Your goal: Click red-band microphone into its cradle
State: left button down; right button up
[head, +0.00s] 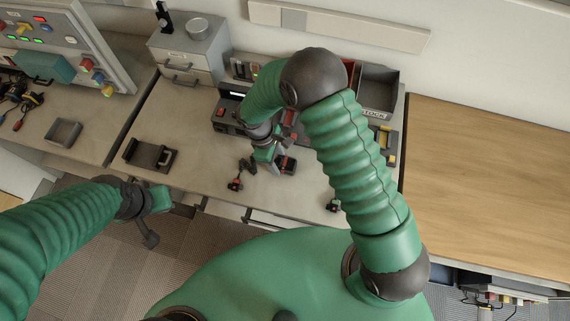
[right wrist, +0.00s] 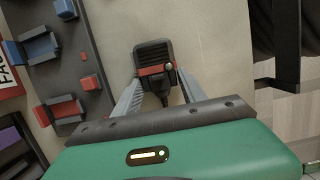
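The red-band microphone (right wrist: 153,54) is dark, with a ribbed face and a red band. In the right wrist view it lies straight ahead on the beige bench, its cord running back toward my gripper. My right gripper (right wrist: 160,82) has its fingers apart, one on either side of the microphone's lower end; I see no clear grip. In the head view my right gripper (head: 267,162) is low over the bench. Red and blue cradles (right wrist: 60,110) sit on a dark panel to the left in the wrist view. My left gripper (head: 155,218) is open and empty before the bench's front edge.
Other small red-marked handsets (head: 235,184) lie near the bench front. A black holder (head: 150,154) lies on the left of the bench. A drawer cabinet (head: 186,62) and a grey bin (head: 378,92) stand at the back. The wooden table (head: 485,175) at right is clear.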

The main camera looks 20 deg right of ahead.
jog(key=c, duration=0.4)
jog(key=shift+o, duration=0.2)
jog(key=p+v, duration=0.3)
jog(key=d+p+v, duration=0.1)
jog(key=v, duration=0.1)
jog(key=shift+s+r, duration=0.15)
jog(key=shift+s, duration=0.2)
jog(key=w+d+r+n+t+p, duration=0.1)
jog(key=w+d+n, duration=0.3)
jog(key=n, duration=0.5)
jog(key=w+d+r+n+t+p, duration=0.2)
jog(key=w+d+r+n+t, duration=0.1)
jog(key=w+n, duration=0.6)
jog(key=shift+d+y, duration=0.3)
jog(key=shift+d, duration=0.1)
jog(key=shift+r+p, duration=0.15)
jog(key=shift+p, duration=0.15)
